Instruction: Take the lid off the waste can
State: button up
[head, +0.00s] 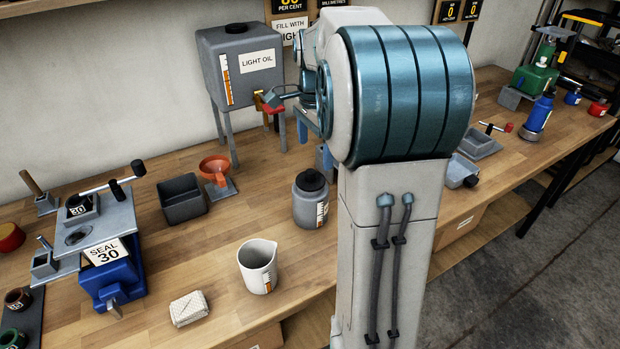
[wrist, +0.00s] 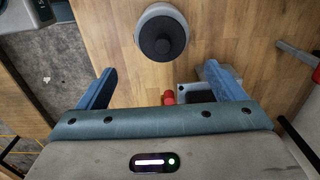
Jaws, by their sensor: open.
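A grey can (head: 310,205) with a black lid (head: 311,180) stands upright on the wooden bench; its lid is on. I take it for the waste can, though no name can be read on it. In the wrist view the can (wrist: 143,22) shows from above, with the black lid (wrist: 162,38) and its round knob. My gripper (wrist: 159,69) has its two blue fingers wide apart with nothing between them. The can lies beyond the fingertips, apart from them. In the head view my arm hides most of the gripper.
A white beaker (head: 257,267) stands in front of the can, with a folded cloth (head: 189,309) to its left. A grey light oil tank (head: 226,75) stands behind on legs. An orange funnel (head: 214,169) and an open grey box (head: 183,199) are left of the can.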

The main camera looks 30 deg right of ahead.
aim_at(310, 171)
jog(key=shift+w+a+f+p, duration=0.1)
jog(key=shift+a+f+p, duration=0.05)
jog(key=shift+f, duration=1.15)
jog(key=shift+w+a+f+p, duration=0.1)
jog(key=shift+a+f+p, duration=0.05)
jog(key=shift+f, duration=1.1)
jog(key=shift+a+f+p, duration=0.15)
jog(key=shift+f, duration=1.15)
jog(key=c, duration=1.1)
